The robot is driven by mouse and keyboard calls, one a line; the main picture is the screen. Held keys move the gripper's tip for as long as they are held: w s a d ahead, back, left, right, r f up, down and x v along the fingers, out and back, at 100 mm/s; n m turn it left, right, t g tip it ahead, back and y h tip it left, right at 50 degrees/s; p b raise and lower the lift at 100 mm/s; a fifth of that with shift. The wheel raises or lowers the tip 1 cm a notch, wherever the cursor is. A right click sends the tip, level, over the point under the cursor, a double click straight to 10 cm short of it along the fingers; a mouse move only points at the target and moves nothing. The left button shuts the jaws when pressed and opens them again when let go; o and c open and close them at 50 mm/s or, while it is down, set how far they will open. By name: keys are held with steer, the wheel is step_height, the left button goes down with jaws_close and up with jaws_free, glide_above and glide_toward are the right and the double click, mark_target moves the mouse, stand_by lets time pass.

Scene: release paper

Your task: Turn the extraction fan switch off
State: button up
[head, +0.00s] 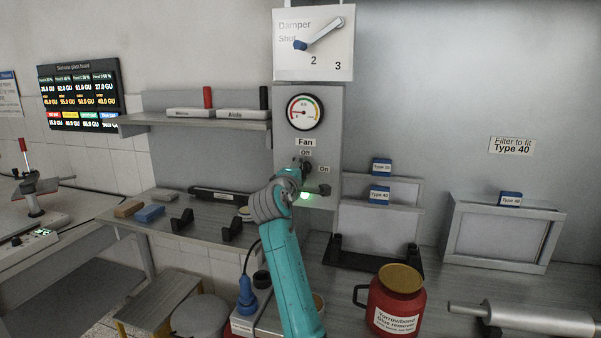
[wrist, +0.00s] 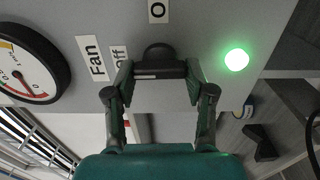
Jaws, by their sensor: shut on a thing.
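The fan switch (head: 307,167) is a dark knob on the grey panel under the "Fan" label. "Off" is printed above it and "On" to its right. A green lamp (head: 305,196) below it is lit; it also glows in the wrist view (wrist: 236,60). My gripper (wrist: 160,80) is at the panel, its two fingers shut on either side of the black switch knob (wrist: 158,58). In the head view my arm and gripper partly hide the switch. I cannot tell clearly which label the knob points to.
Above the switch are a round gauge (head: 305,112) and the damper dial (head: 335,62). A shelf (head: 195,127) juts out at left. Filter panels (head: 385,228) stand at right, with a red glue remover pot (head: 395,302) in front.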

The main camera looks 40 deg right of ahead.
steer(key=o, duration=1.2)
steer(key=shift+c, duration=0.2)
steer(key=v, duration=1.2)
